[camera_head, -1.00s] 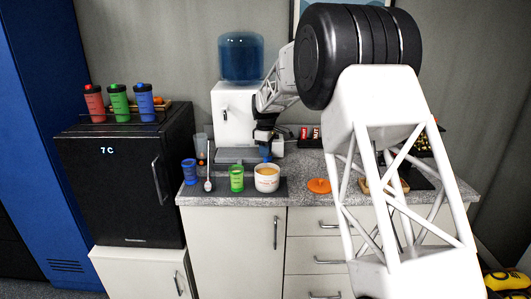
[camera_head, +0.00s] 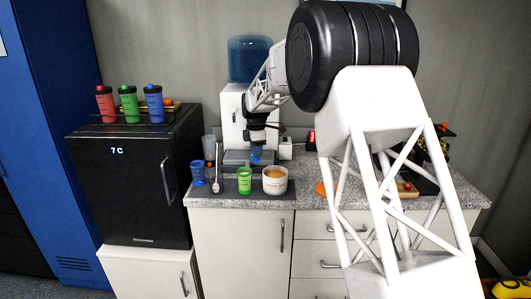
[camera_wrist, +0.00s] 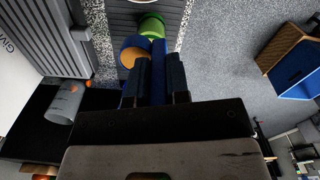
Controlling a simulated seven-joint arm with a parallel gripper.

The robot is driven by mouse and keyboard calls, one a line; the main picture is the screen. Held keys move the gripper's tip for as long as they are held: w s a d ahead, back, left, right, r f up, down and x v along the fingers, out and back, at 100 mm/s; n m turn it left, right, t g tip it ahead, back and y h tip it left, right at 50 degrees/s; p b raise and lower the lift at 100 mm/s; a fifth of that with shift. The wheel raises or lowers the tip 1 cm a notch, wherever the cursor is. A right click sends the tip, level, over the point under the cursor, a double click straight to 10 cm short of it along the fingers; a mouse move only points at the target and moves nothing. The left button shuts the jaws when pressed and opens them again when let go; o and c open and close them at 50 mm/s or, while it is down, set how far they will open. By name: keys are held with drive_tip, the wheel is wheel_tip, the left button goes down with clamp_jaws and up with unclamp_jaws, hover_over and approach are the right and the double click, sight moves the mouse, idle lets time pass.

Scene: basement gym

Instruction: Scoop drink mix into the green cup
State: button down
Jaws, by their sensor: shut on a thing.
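The green cup (camera_head: 245,180) stands upright at the front of the counter, beside the white tub (camera_head: 275,187) of orange-tan drink mix. My gripper (camera_head: 257,143) is above and behind them, by the water dispenser, shut on a blue scoop (camera_head: 256,155). In the wrist view the fingers (camera_wrist: 160,80) clasp its blue handle (camera_wrist: 158,60). A green rim, likely the green cup (camera_wrist: 150,27), shows beyond it. A round blue shape with tan inside (camera_wrist: 133,55) lies beside the handle; I cannot tell whether it is the scoop's bowl.
A blue cup (camera_head: 197,174), a grey tumbler (camera_head: 209,147) and an upright white-handled spoon (camera_head: 217,170) stand left of the green cup. The water dispenser (camera_head: 233,115) stands behind. The black fridge (camera_head: 135,185) bounds the left, with several bottles on top.

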drive_tip(key=a+n, duration=0.2)
drive_tip(key=s+a+n, duration=0.1)
drive_tip(key=n, duration=0.1)
drive_tip(key=shift+a+r, duration=0.3)
drive_tip(key=shift+r, duration=0.1)
drive_tip(key=shift+s+a+f, duration=0.1)
drive_tip(key=shift+f, duration=0.05)
drive_tip(key=s+a+f+t+h, duration=0.3)
drive_tip(key=f+t+h, duration=0.3)
drive_tip(key=t+h, duration=0.3)
drive_tip(key=shift+a+f+t+h, duration=0.15)
drive_tip(key=shift+a+t+h, duration=0.3)
drive_tip(key=shift+h, duration=1.15)
drive_tip(key=shift+a, duration=0.1)
idle(0.9)
